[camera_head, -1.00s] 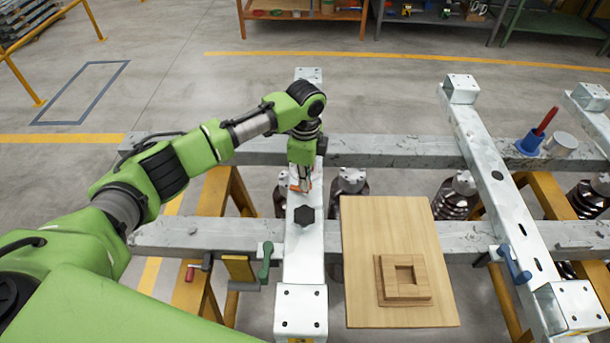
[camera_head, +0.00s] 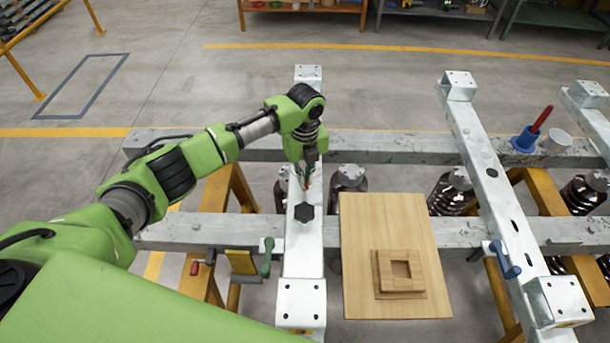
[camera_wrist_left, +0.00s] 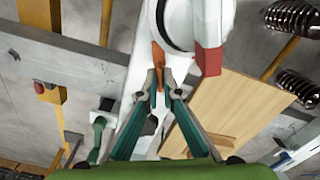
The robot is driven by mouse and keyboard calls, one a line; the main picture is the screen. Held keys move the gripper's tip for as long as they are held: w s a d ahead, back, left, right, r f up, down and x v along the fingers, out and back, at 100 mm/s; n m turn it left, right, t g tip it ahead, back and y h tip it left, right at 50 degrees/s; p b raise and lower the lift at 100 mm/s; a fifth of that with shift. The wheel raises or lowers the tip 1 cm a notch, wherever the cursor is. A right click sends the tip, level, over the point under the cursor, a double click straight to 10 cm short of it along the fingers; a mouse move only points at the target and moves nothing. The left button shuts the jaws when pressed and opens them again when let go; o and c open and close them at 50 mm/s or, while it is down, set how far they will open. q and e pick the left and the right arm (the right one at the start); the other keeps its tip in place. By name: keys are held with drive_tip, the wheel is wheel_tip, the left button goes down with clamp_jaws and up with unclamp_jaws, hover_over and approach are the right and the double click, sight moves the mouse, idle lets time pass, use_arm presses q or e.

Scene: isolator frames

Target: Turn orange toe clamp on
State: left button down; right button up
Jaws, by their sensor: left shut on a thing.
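My left gripper (camera_head: 306,184) is low over the far half of the white metal crossbar (camera_head: 303,262), just beyond the black hexagonal knob (camera_head: 304,212). In the left wrist view its two fingers (camera_wrist_left: 160,84) are closed together on the orange clamp handle (camera_wrist_left: 158,56). The handle stands out beyond the fingertips. The rest of the clamp is mostly hidden by the gripper in the head view, so I cannot tell its exact position. My right gripper is not in view.
A wooden board (camera_head: 372,240) lies right of the crossbar. A blue-handled clamp (camera_head: 504,260) is by the right crossbar. A white rounded part with a red block (camera_wrist_left: 210,60) is close in the wrist view.

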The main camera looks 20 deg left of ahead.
use_arm(q)
drive_tip(key=shift+m, duration=2.3)
drive_tip(key=c, duration=2.2)
unclamp_jaws()
drive_tip(key=shift+c, duration=0.2)
drive_tip(key=shift+r, duration=0.15)
wheel_tip(320, 180, up, 12)
